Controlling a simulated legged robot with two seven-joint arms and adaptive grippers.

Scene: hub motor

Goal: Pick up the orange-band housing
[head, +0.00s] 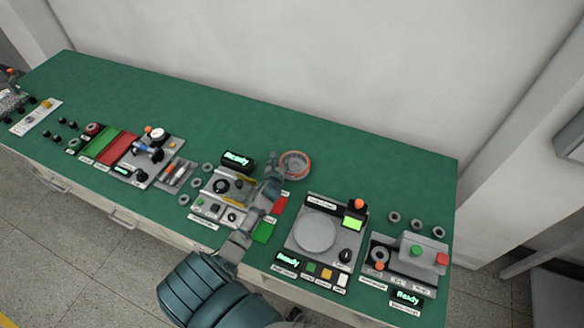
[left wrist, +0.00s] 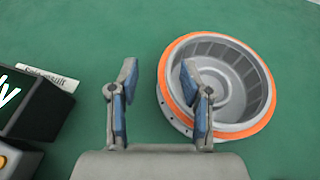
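The orange-band housing (head: 295,165) is a grey round shell with an orange ring, lying open side up on the green bench top. In the left wrist view the housing (left wrist: 246,84) is at the right, its hollow inside showing. My left gripper (head: 273,162) is just left of the housing in the head view. My right gripper is not in view.
A black "Ready" display (head: 237,161) stands left of the housing. A machine with a round grey plate (head: 315,232) is at the front right, beside red and green pads (head: 263,232). The green bench (head: 380,165) is clear behind and right of the housing.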

